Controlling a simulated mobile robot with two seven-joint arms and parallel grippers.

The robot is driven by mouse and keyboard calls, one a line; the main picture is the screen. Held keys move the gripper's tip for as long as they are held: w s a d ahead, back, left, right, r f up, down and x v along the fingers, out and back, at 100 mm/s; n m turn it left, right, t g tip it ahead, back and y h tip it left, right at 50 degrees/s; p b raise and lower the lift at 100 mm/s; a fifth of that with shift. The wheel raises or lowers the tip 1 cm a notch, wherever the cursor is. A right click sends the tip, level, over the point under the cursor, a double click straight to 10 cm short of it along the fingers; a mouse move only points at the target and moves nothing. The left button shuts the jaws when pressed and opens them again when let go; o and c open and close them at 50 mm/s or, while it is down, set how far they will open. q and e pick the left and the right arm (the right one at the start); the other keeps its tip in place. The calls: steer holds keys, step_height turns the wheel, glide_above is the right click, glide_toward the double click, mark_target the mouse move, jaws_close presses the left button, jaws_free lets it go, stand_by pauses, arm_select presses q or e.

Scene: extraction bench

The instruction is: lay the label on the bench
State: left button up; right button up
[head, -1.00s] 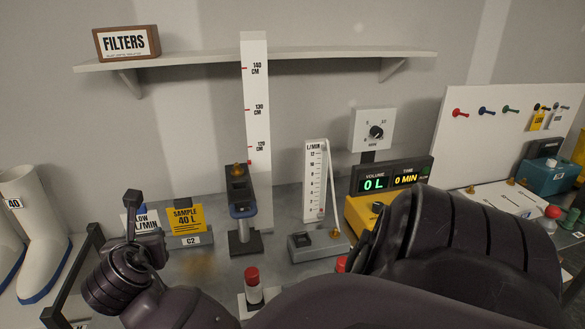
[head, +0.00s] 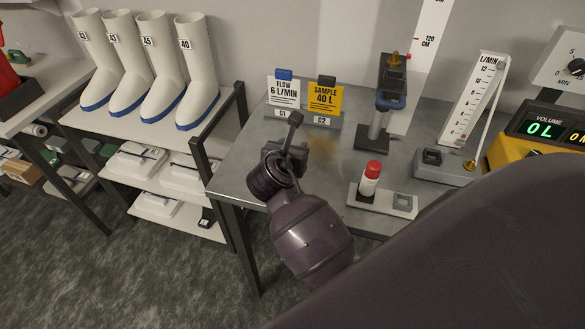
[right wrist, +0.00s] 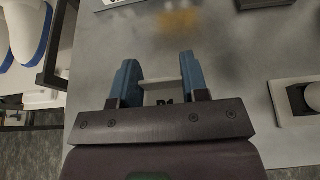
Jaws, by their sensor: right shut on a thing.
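My right gripper (right wrist: 158,72) is shut on a small pale label (right wrist: 160,92), held between its two blue fingers in the right wrist view. Dark print on the label's lower edge is partly hidden by the gripper body. In the head view the right gripper (head: 284,160) is over the left front part of the grey metal bench (head: 333,158). The label cannot be made out there. Whether it touches the bench is not clear. My left gripper is not in view.
Behind the gripper stand a white flow card (head: 284,94) and a yellow sample card (head: 324,99). To the right are a red-capped bottle (head: 370,178) on a base, a pump-like device (head: 391,82) and a flow meter (head: 474,100). White boots (head: 199,60) stand left.

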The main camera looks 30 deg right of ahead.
steer(key=shift+f, duration=1.4)
step_height(320, 180, down, 3)
steer(key=shift+f+b, duration=0.15)
steer(key=shift+b, duration=0.4)
steer(key=shift+f, duration=0.15)
steer(key=shift+f, duration=0.1)
steer(key=o, duration=0.9)
